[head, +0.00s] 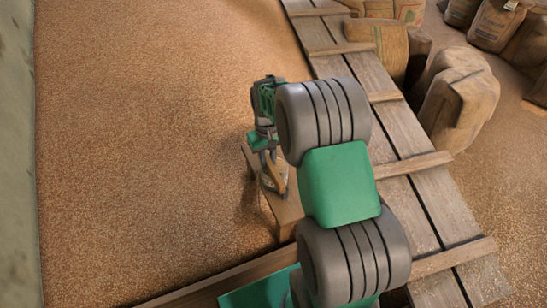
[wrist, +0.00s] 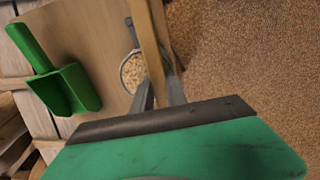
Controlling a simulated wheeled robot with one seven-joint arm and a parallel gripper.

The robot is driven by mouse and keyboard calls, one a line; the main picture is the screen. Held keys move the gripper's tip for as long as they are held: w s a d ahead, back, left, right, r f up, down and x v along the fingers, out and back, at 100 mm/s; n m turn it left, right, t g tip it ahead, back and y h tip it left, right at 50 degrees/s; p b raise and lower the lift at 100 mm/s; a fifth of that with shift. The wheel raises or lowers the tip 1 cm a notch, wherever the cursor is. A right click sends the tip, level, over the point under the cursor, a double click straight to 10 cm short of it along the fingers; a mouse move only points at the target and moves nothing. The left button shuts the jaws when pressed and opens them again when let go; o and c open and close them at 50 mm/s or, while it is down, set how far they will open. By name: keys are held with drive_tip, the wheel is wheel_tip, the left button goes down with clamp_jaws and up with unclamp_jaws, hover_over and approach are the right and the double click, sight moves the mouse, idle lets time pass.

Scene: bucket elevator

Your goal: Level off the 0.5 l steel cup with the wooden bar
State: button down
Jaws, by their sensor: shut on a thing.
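My gripper (wrist: 160,90) is shut on the wooden bar (wrist: 150,45), which runs up and away from the fingers in the wrist view. The steel cup (wrist: 125,88) stands on the wooden board just left of the bar and is filled with pale grain (wrist: 134,70). The bar and a finger hide the cup's right side. I cannot tell whether the bar touches the rim. In the head view my gripper (head: 272,178) points down over the small wooden stand (head: 284,208); the cup cannot be made out there.
A green scoop (wrist: 68,88) lies on the board (wrist: 92,35) left of the cup. Loose grain (head: 150,130) spreads around the stand. A plank walkway (head: 400,130) runs along the right, with full sacks (head: 458,100) beyond it.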

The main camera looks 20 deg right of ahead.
drive_tip(key=a+r+p, duration=0.3)
drive_tip(key=a+r, duration=0.1)
drive_tip(key=a, duration=0.1)
drive_tip(key=shift+r, duration=0.3)
idle(0.6)
drive_tip(key=shift+a, duration=0.1)
